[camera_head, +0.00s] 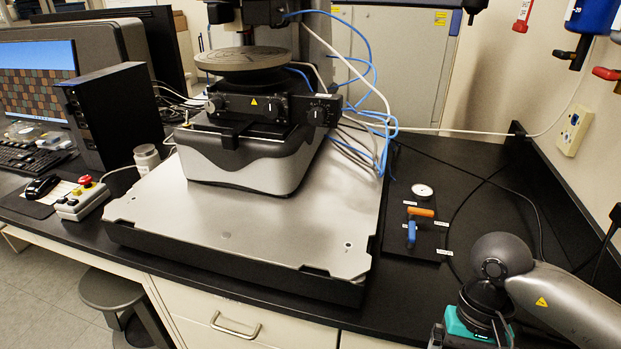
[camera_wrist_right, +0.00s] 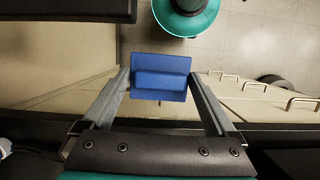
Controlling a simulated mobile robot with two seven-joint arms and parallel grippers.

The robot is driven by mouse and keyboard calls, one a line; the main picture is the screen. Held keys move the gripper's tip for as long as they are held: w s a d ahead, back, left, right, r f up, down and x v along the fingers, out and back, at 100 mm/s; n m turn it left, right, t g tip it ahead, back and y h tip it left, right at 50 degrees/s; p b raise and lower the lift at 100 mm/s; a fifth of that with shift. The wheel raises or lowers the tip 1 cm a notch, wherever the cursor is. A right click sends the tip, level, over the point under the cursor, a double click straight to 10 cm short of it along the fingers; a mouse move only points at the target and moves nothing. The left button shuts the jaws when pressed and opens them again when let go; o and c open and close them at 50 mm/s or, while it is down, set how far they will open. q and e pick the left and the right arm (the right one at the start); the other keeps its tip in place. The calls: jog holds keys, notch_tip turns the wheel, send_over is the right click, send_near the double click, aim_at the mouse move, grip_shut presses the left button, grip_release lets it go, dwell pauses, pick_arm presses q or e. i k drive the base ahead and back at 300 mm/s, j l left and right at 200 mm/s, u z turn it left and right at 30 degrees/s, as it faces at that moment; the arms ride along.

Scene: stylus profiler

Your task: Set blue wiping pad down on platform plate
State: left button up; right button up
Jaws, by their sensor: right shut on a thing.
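The blue wiping pad (camera_wrist_right: 160,77) shows in the right wrist view, between the two fingers of my right gripper (camera_wrist_right: 160,82). The gripper is shut on it, with a finger against each side. The floor and drawer fronts show around and below the pad. In the head view my right arm comes in at the lower right; the fingers and pad are out of the picture there. The platform plate (camera_head: 270,235) is the wide light-grey metal plate under the profiler; its front area is bare. My left gripper is in neither view.
The stylus profiler (camera_head: 255,150) with its round stage (camera_head: 243,58) stands on the plate's rear part. Blue and white cables hang at its right. A black mat with orange (camera_head: 421,212) and blue (camera_head: 411,234) handled tools lies right of the plate. A control box (camera_head: 82,198) stands left.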

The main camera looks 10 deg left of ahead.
aim_at(150, 199)
jog(key=j+z, duration=0.2)
jog(key=j, duration=0.75)
jog(key=j+z, duration=0.2)
jog(key=j, duration=0.75)
jog(key=k+j+z, duration=0.15)
jog(key=j, duration=0.8)
jog(key=i+j, duration=0.05)
